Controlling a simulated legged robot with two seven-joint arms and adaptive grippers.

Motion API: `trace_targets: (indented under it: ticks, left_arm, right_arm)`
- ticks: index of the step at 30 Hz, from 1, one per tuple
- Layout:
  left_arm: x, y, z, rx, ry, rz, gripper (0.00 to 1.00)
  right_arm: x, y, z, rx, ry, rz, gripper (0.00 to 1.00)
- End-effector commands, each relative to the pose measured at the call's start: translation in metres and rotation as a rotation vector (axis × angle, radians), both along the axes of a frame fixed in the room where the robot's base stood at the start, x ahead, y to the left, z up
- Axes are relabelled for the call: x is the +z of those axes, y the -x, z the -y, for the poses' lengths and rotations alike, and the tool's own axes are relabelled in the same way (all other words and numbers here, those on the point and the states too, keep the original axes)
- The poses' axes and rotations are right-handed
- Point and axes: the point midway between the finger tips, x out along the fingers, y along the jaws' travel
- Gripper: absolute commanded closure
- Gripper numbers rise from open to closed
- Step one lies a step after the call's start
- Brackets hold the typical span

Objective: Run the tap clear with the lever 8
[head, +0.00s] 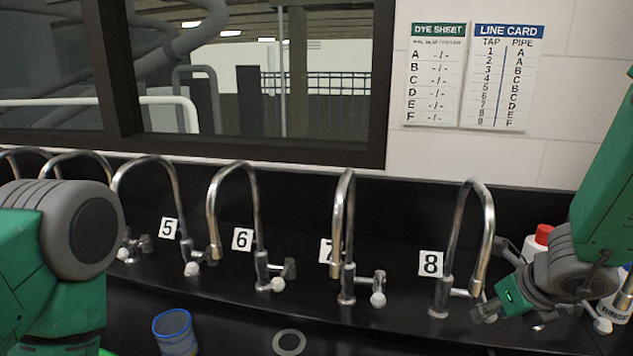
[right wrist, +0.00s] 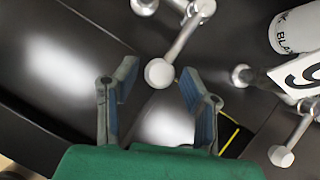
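Tap 8 (head: 485,222) is a tall curved steel tap beside its number card 8 (head: 431,263). Its lever (head: 461,293) sticks out to the right near the base; its end is partly hidden by my gripper. My right gripper (head: 496,280) is beside that lever. In the right wrist view my right gripper (right wrist: 158,78) is open, with the lever's pale round knob (right wrist: 160,72) between the fingertips and visible gaps on both sides. My left arm shows at the left of the head view, but its gripper is out of frame.
Tap 7 (head: 337,215) and tap 6 (head: 214,205) stand left. A red-capped bottle (head: 544,234) is behind my right arm. In the right wrist view, a 9 card (right wrist: 298,76) and another lever (right wrist: 282,156) are close by. A blue cup (head: 176,344) is lower left.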

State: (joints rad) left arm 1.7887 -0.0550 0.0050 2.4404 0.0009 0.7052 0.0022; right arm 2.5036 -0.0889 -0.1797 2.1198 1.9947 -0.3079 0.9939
Motion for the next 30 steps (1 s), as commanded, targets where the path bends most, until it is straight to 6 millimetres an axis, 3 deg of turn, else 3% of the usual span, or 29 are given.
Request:
trace_targets:
  ticks: [6,17,30]
  left_arm:
    - [-0.008,0.000,0.000,0.001,0.000,0.000,0.60]
    - [-0.006,0.000,0.000,0.000,0.000,0.000,0.60]
    - [0.014,0.000,0.000,0.000,0.000,0.000,0.60]
  right_arm:
    - [-0.010,-0.006,0.001,0.000,-0.002,0.001,0.62]
    - [-0.008,-0.005,0.002,0.000,-0.002,0.001,0.62]
    - [0.037,0.018,0.005,-0.001,-0.003,0.002,0.62]
